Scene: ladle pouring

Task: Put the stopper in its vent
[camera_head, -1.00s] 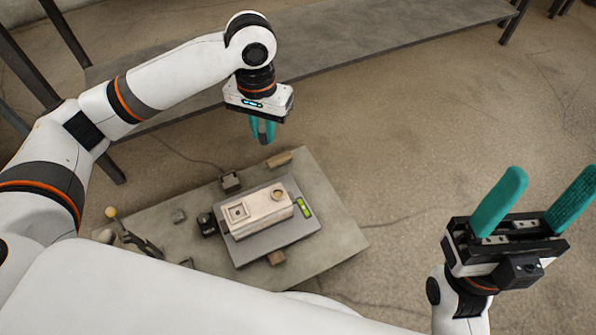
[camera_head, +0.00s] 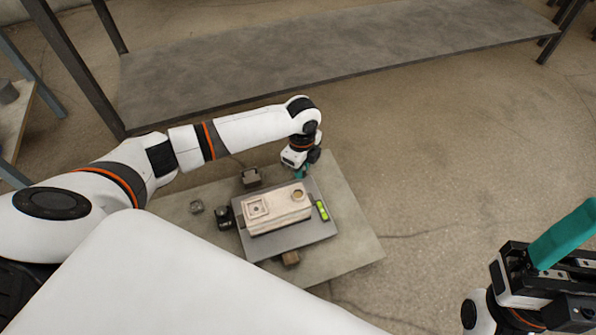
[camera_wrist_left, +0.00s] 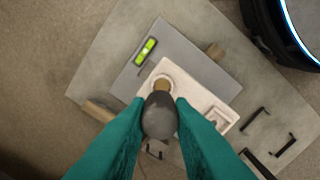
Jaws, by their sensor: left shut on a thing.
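The stopper (camera_wrist_left: 160,115), a dark grey rounded knob, is between my left fingers in the left wrist view. The left gripper also shows in the head view (camera_head: 299,173), pointing down at the block's far side; the stopper does not show clearly there. The mould, a pale beige block (camera_head: 278,211), has a round opening, the vent (camera_head: 298,195), near its right end and a square recess at the left. In the wrist view a tan part overlaps the vent (camera_wrist_left: 160,80); I cannot tell whether the stopper touches it. My right gripper (camera_head: 585,240) is open, empty and partly cut off.
The block sits on a grey plate (camera_head: 263,250) on a low table (camera_head: 345,245). A green level (camera_head: 322,210) lies right of the block. Small dark and brown blocks stand around the plate.

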